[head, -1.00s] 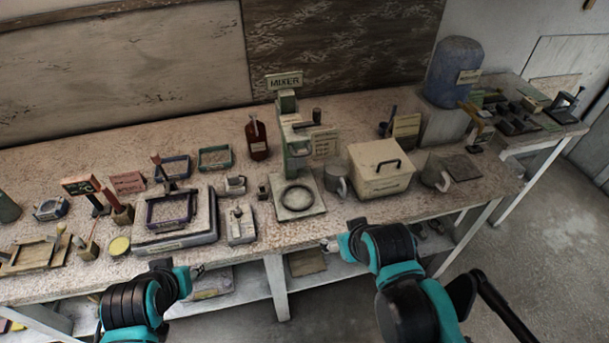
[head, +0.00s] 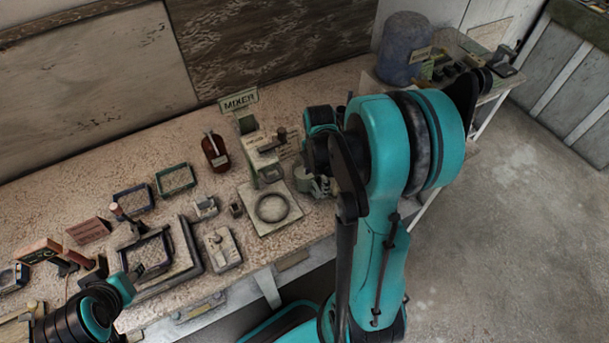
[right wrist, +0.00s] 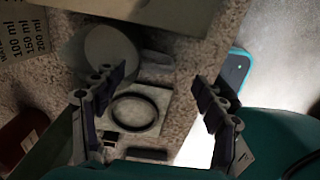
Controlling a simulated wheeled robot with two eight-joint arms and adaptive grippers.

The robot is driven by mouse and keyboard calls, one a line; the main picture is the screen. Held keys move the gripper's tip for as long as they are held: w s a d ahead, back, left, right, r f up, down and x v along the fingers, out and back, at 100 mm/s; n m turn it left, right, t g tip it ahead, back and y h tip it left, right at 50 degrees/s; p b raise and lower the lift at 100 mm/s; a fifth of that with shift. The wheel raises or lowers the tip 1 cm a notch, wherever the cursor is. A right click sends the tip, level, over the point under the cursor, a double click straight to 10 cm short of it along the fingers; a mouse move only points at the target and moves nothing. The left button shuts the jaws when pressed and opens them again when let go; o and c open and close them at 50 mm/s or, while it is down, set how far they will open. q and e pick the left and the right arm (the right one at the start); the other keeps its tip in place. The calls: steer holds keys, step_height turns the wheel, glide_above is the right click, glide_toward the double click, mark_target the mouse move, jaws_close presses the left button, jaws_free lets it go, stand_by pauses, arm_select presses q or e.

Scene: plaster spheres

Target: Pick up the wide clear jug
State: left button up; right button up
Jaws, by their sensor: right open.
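A grey, round jug (right wrist: 112,55) with a handle on its right side shows from above in the right wrist view. I cannot tell from its look whether it is clear. My right gripper (right wrist: 160,100) is open with nothing held; its left finger is close to the jug's lower edge, and whether they touch is unclear. In the head view my right gripper (head: 316,186) is low beside the mixer, mostly hidden by my right arm, and the jug cannot be made out clearly there.
The mixer (head: 272,174) with its ring plate stands left of my right gripper. A red-brown bottle (head: 215,152) stands behind it to the left. A blue container (head: 403,48) is at the back right. My right arm covers the bench's right part.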

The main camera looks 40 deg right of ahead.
mark_target(315, 184)
steer(key=f, duration=0.2)
steer(key=f+b, duration=0.1)
steer(key=f, duration=0.1)
steer(key=f+b, duration=0.1)
steer(key=f, duration=0.1)
steer(key=shift+w+d+f, duration=0.1)
steer(key=shift+w+f, duration=0.05)
steer(key=shift+w, duration=0.15)
jaws_close()
